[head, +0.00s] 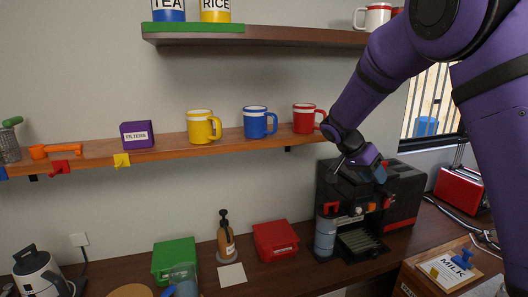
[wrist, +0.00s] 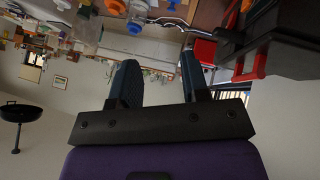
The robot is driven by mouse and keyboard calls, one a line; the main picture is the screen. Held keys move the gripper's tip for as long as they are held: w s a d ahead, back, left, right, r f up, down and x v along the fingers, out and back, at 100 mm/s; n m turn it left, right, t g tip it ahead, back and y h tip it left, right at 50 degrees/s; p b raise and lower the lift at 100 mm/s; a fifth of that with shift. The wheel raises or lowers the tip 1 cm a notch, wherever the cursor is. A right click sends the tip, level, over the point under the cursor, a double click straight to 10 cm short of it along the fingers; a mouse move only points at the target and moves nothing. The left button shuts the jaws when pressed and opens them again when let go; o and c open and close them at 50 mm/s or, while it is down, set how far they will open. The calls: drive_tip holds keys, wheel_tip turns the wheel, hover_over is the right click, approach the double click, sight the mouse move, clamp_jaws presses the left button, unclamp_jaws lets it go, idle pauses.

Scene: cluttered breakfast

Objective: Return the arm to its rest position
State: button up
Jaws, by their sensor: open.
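My purple arm (head: 375,85) reaches down from the upper right in the head view. My gripper (head: 370,172) is in front of the upper part of the black coffee machine (head: 405,190); I cannot tell whether it touches the machine. In the wrist view my gripper (wrist: 160,72) shows two dark fingers apart, with nothing between them. The wrist picture looks upside down, with a dark machine part and a red handle (wrist: 258,65) at the right.
A wall shelf (head: 170,152) holds yellow (head: 201,127), blue (head: 258,122) and red (head: 304,118) mugs left of my arm. A higher shelf (head: 290,36) is above. A red box (head: 275,241) stands left of the machine.

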drive_tip(key=s+d+r+n+t+y, duration=0.1)
drive_tip(key=s+r+n+y, duration=0.2)
drive_tip(key=s+r, duration=0.5)
drive_tip(key=s+d+r+n+t+y, duration=0.1)
drive_tip(key=s+d+r+n+y, duration=0.15)
drive_tip(key=s, duration=0.95)
drive_tip(key=s+a+r+n+t+y, duration=0.1)
drive_tip(key=s+n, duration=0.5)
drive_tip(key=s, duration=0.9)
drive_tip(key=shift+s+a+r+n+t+y, duration=0.3)
drive_tip(key=shift+a+t+y, duration=0.35)
drive_tip(key=shift+a+t, duration=0.65)
drive_tip(key=shift+d+f, duration=0.1)
